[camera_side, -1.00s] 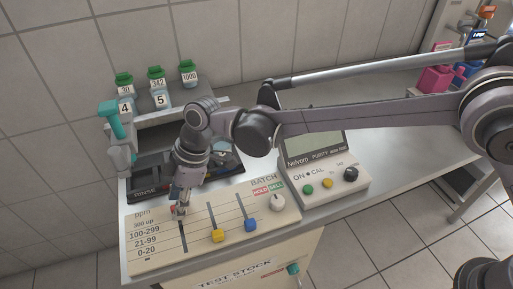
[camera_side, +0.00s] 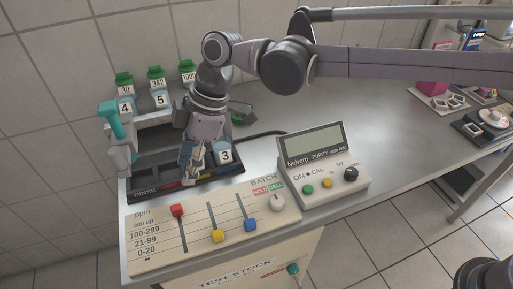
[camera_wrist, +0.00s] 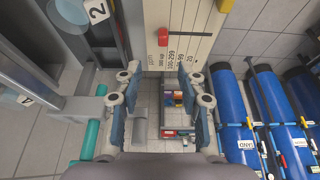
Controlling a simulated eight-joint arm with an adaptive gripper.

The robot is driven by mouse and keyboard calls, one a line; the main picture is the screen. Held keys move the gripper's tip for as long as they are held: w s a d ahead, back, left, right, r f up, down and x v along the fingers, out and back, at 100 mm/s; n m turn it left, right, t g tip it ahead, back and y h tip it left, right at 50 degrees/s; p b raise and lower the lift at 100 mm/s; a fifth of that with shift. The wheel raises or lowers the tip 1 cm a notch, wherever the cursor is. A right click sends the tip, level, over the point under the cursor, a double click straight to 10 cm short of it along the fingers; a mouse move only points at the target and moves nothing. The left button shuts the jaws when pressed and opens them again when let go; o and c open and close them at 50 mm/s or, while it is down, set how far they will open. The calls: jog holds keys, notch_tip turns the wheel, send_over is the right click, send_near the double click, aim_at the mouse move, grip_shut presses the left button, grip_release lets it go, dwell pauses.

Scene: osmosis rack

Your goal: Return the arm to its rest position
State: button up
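My gripper (camera_side: 190,172) hangs in front of the black rinse tray, above and behind the slider panel (camera_side: 155,255). In the wrist view its fingers (camera_wrist: 160,88) are spread apart with nothing between them. The red slider knob (camera_side: 177,210) is at the upper end of its slot, apart from my gripper; it also shows in the wrist view (camera_wrist: 189,38). The yellow knob (camera_side: 218,236) and blue knob (camera_side: 250,225) are lower in their slots. My gripper hides part of the tray.
A cup labelled 3 (camera_side: 224,154) stands close to the right of my gripper. Green-capped bottles (camera_side: 157,80) and a teal-handled tap (camera_side: 112,122) are behind left. The purity meter (camera_side: 322,165) stands right; the bench (camera_side: 350,115) behind it is mostly clear.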

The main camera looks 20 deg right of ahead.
jog(key=d+r+m+t+h, duration=0.1)
jog(key=d+r+m+t, duration=0.2)
jog(key=d, duration=0.9)
jog(key=d+r+m+t, duration=0.1)
jog(key=d+r+m, duration=0.3)
jog(key=d, duration=0.8)
jog(key=s+d+f+m+t+h, duration=0.1)
jog(key=s+d+f+m, duration=0.1)
jog(key=d, duration=0.5)
jog(key=s+d+f+m+t+h, duration=0.1)
jog(key=s+d+f+m, duration=0.2)
jog(key=s+d+m, duration=0.2)
jog(key=s+d+f+m+t+h, duration=0.1)
jog(key=s+d+m, duration=0.3)
jog(key=d, duration=0.6)
jog(key=shift+s+f+h, duration=0.3)
jog(key=shift+s+f, duration=0.25)
jog(key=shift+f, duration=0.35)
jog(key=shift+a, duration=0.15)
